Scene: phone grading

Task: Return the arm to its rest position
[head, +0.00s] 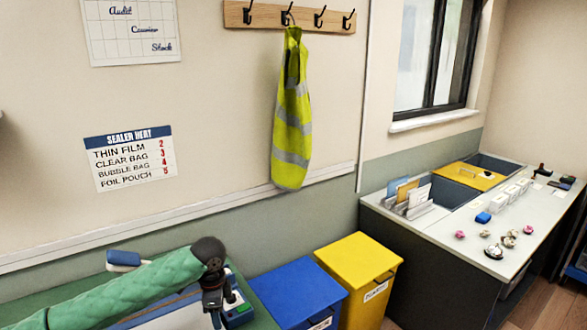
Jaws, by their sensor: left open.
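My left arm, in a green quilted sleeve, comes in from the lower left. Its dark wrist bends down, and my left gripper (217,310) hangs at the end of it over the green-topped bench (260,318). It is open, and I see nothing held in it. The fingertips are small and partly lost against the device behind them. My right gripper is out of view.
A blue bin (297,288) and a yellow bin (360,258) stand to the right. Farther right is a counter (455,235) with small items. A hi-vis vest (292,120) hangs on the wall.

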